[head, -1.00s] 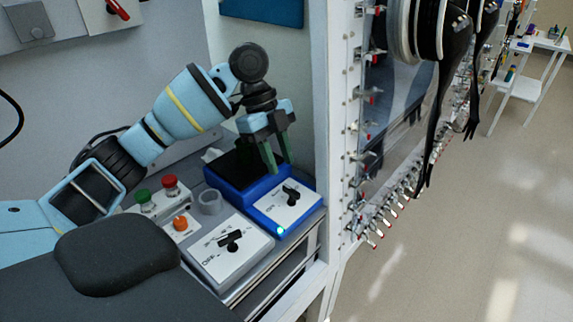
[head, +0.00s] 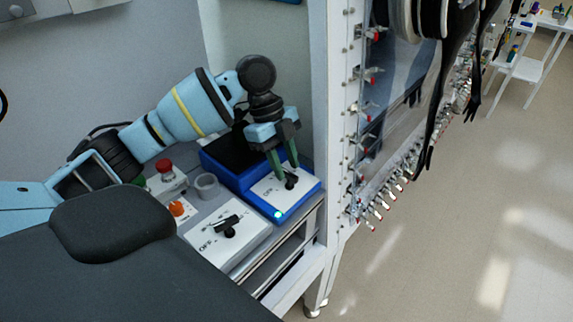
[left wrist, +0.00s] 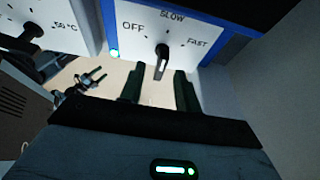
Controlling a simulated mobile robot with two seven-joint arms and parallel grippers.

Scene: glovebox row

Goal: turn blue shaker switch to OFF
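The blue shaker (head: 235,178) stands on the shelf with a white front panel and a black switch (head: 291,183). In the left wrist view the switch (left wrist: 162,58) sits among the labels OFF on the left, SLOW at the top and FAST on the right. Its lever stands about in the middle, in line with SLOW; I cannot tell exactly which setting it marks. A lamp (left wrist: 114,54) on the panel glows light blue. My left gripper (head: 288,172) is open, its green fingers pointing down close to the switch, empty. Contact cannot be told. My right gripper is out of view.
A white box (head: 228,236) with its own OFF switch stands just left of the shaker. A white frame post (head: 327,110) rises close on the right.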

